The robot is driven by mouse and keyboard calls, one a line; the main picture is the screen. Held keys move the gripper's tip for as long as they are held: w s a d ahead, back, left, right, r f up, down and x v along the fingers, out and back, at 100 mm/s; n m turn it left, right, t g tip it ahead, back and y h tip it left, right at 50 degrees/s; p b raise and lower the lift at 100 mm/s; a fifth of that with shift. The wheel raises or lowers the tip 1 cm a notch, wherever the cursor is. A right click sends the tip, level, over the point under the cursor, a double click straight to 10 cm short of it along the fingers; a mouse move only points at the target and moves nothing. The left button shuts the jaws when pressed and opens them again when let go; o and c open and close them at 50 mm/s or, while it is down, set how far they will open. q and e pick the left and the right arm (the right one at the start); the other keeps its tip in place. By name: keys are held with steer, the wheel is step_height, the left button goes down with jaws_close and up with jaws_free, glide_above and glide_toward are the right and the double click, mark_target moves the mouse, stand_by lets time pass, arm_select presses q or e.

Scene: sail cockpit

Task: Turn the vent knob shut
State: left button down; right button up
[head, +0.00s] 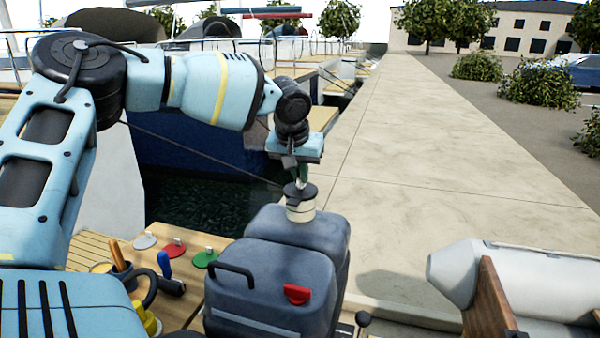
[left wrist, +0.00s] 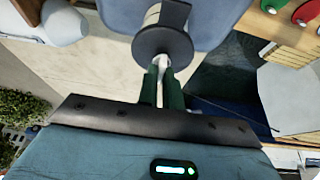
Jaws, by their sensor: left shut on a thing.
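A dark round cap (head: 300,190) with a cream collar (head: 300,211) stands on top of a blue-grey tank (head: 285,275). In the left wrist view the cap is a dark disc (left wrist: 162,43) with a small pale vent knob (left wrist: 162,62) at its near side. My left gripper (head: 302,181) reaches down from above onto the cap. Its green fingers (left wrist: 163,72) are shut on the vent knob. The fingers hide most of the knob, and I cannot tell how far it is turned. My right gripper is not in view.
A red tab (head: 296,294) and a dark handle (head: 231,272) are on the tank. Left of it, coloured discs, including a green one (head: 205,259), and a blue-handled tool (head: 164,265) lie on the wooden deck. A grey inflatable (head: 500,272) is at right.

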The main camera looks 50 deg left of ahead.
arm_select(q)
steer(key=shift+m, duration=0.3)
steer(key=m+h, duration=0.1)
steer(key=m, duration=0.3)
steer(key=shift+a+t+h, duration=0.15)
steer(key=shift+t+h, duration=0.15)
steer(key=shift+h, duration=0.1)
steer(key=m+h+b, duration=0.1)
steer(key=m, duration=0.2)
steer(key=shift+a+f, duration=0.1)
steer(key=m+h, duration=0.1)
steer(key=m, duration=0.1)
steer(key=m+g+h+b, duration=0.1)
steer(key=m, duration=0.2)
steer(key=shift+a, duration=0.1)
steer(key=m+g+h+b, duration=0.1)
steer(key=m, duration=0.4)
steer(key=shift+w+a, duration=0.1)
steer(key=shift+g, duration=0.3)
steer(key=c, duration=1.6)
jaws_free()
steer(key=shift+o, duration=0.2)
